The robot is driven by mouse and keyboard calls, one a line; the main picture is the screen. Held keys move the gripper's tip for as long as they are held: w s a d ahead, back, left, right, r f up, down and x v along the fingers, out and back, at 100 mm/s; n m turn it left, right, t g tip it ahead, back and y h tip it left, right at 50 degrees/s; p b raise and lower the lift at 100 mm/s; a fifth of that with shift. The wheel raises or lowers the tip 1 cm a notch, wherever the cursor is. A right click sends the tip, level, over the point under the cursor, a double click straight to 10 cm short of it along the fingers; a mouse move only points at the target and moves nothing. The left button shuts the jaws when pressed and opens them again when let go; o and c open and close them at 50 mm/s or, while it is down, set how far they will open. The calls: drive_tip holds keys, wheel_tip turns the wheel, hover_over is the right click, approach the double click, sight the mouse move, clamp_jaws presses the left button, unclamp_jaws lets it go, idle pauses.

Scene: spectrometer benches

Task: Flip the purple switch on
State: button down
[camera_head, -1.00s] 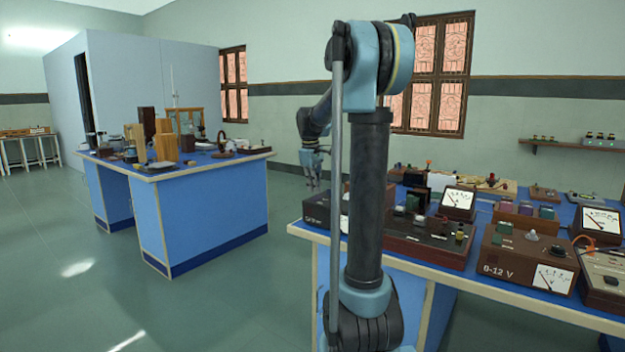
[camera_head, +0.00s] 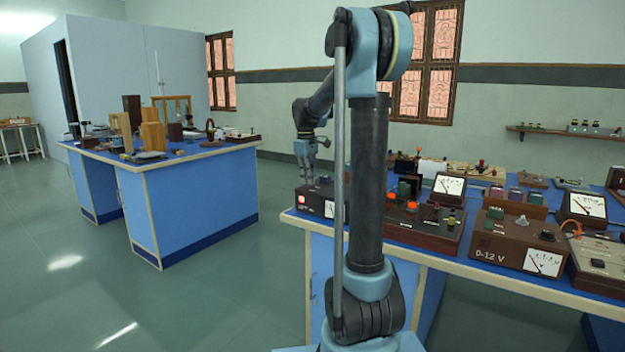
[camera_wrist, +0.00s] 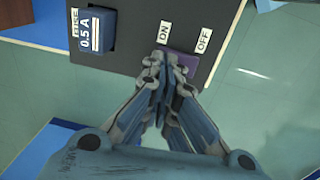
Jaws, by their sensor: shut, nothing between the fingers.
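The purple switch (camera_wrist: 182,65) sits on a dark panel (camera_wrist: 135,28) in the wrist view, between the ON label (camera_wrist: 192,32) and the OFF label (camera_wrist: 203,40). My gripper (camera_wrist: 158,62) is shut and empty, its fingertips at the ON end of the switch, covering part of it. The wrist view cannot settle contact or the switch's tilt. In the head view my gripper (camera_head: 310,182) is at the dark box (camera_head: 318,206) on the near bench's left end. A red lamp (camera_head: 301,198) glows on that box. I cannot make out the switch there.
A blue fuse block (camera_wrist: 97,30) marked 0.5 A stands left of the switch. A dark brown box (camera_head: 425,232) with glowing orange lamps is right of my arm, then the 0-12 V box (camera_head: 510,240). Open floor (camera_head: 215,300) separates the benches.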

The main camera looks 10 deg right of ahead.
drive_tip(key=shift+s+a, duration=0.1)
drive_tip(key=shift+a, duration=0.1)
drive_tip(key=shift+s+a+r, duration=0.2)
drive_tip(key=shift+s+a, duration=0.25)
drive_tip(key=shift+s, duration=0.05)
wheel_tip(320, 180, up, 14)
drive_tip(key=w+d, duration=0.1)
drive_tip(key=shift+w+d+f, duration=0.15)
drive_tip(key=shift+w, duration=0.15)
idle(0.5)
